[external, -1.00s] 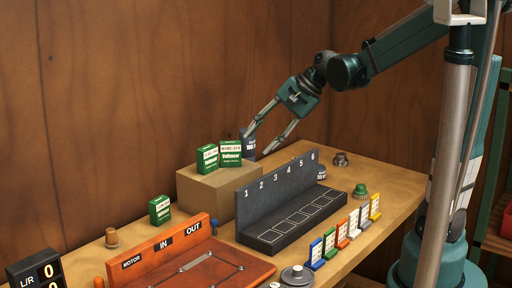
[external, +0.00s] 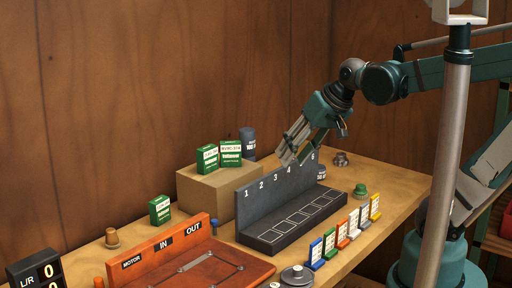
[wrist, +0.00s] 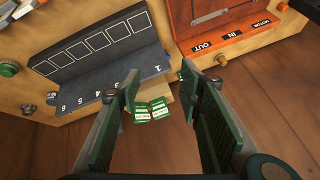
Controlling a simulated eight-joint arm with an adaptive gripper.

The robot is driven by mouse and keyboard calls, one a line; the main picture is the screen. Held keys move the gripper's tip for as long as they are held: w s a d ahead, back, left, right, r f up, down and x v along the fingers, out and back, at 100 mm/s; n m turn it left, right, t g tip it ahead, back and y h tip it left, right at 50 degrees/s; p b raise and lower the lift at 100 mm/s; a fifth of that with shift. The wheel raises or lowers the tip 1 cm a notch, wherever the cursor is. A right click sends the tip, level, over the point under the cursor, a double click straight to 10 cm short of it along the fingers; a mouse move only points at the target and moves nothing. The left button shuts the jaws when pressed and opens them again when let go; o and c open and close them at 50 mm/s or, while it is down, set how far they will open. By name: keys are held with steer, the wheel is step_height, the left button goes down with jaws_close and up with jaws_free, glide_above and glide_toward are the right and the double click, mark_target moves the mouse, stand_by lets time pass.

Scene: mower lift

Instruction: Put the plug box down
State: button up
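Two green-and-white labelled boxes, a left one (external: 207,158) and a right one (external: 231,153), stand upright side by side on a brown cardboard block (external: 222,188). A third green box (external: 159,210) stands on the bench to the left. I cannot tell which is the plug box. My gripper (external: 292,161) is open and empty, in the air by the right part of the dark numbered rack. In the wrist view, the gripper (wrist: 160,82) has its fingers apart, with the left box (wrist: 159,110) and right box (wrist: 141,114) seen beyond, between them.
The dark rack (external: 270,233) has empty outlined slots. Several coloured cards, including a blue one (external: 316,252), line the front edge. An orange IN/OUT fixture (external: 165,248) lies at the left.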

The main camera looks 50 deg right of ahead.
steer(key=s+n, duration=0.2)
steer(key=s, duration=0.1)
steer(key=s+n+h, duration=0.1)
steer(key=s+n, duration=0.1)
steer(key=shift+f+t, duration=0.3)
steer(key=shift+t, duration=0.1)
